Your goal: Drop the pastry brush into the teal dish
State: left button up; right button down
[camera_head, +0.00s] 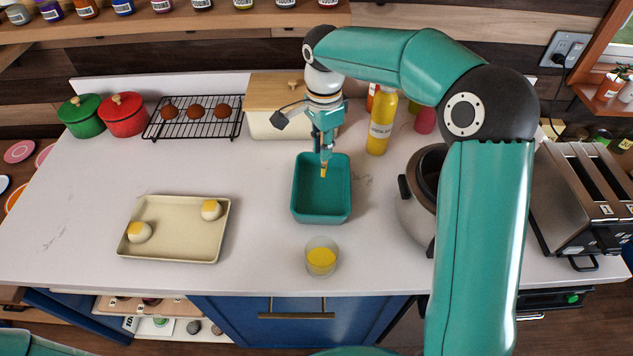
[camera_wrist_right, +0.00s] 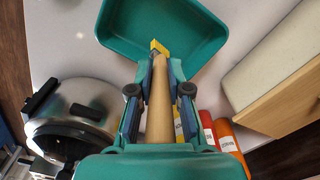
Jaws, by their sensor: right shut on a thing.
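The teal dish (camera_head: 321,215) stands on the white counter near its middle and looks empty inside. My right gripper (camera_head: 326,150) is above the dish, pointing down, shut on the pastry brush. The brush's yellow tip (camera_head: 323,170) hangs down over the dish. In the right wrist view the brush's wooden handle (camera_wrist_right: 160,95) lies between the fingers (camera_wrist_right: 160,85), and its yellow tip points toward the dish (camera_wrist_right: 200,42). My left gripper is not in view.
A glass of yellow liquid (camera_head: 321,256) stands in front of the dish. A cream tray (camera_head: 175,245) with two yellow-topped buns is to the left. A yellow bottle (camera_head: 381,125) and a steel cooker (camera_head: 410,210) stand to the right. A bread box (camera_head: 262,125) is behind.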

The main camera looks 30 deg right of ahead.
jog(key=shift+s+d+f, duration=0.2)
jog(key=shift+s+f, duration=0.05)
jog(key=shift+f, duration=0.25)
jog(key=f+b, duration=0.2)
jog(key=f, duration=0.1)
jog(key=f+b, duration=0.1)
jog(key=shift+s+d+f+b, duration=0.15)
jog(key=shift+s+d+b, duration=0.05)
jog(key=shift+d+b, duration=0.1)
jog(key=c, duration=1)
grip_release()
jog(key=shift+c, duration=0.2)
